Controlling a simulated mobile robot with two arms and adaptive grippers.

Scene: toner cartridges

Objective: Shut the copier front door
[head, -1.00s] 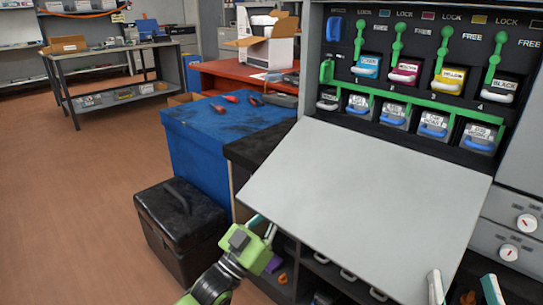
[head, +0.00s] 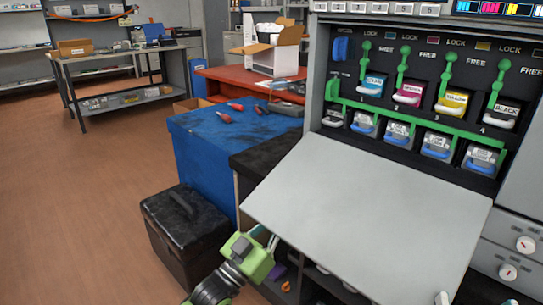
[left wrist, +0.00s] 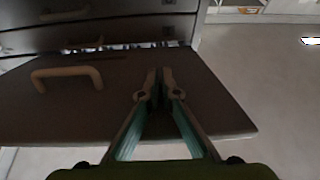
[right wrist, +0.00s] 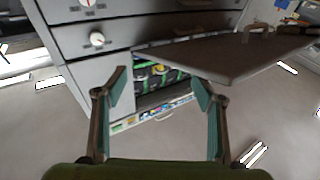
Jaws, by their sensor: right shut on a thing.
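The copier front door (head: 370,215) is a light grey panel, hanging open and slanting outward below the cartridge bay. Its underside, with a bar handle (left wrist: 66,77), shows dark in the left wrist view; the door (right wrist: 235,58) is also at upper right in the right wrist view. My left gripper (head: 265,237) is at the door's lower left edge. In the left wrist view its fingertips (left wrist: 159,78) are almost together under the panel, nothing visible between them. My right gripper (right wrist: 158,85) has its fingers wide apart beside the door, nothing visible between them; only fingertips show in the head view.
Cartridges with green levers (head: 450,72) fill the open bay above the door. Grey drawers with white knobs (head: 525,244) stand at right. A blue cabinet (head: 200,165) and a black case (head: 185,235) stand left of the copier. The floor farther left is clear.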

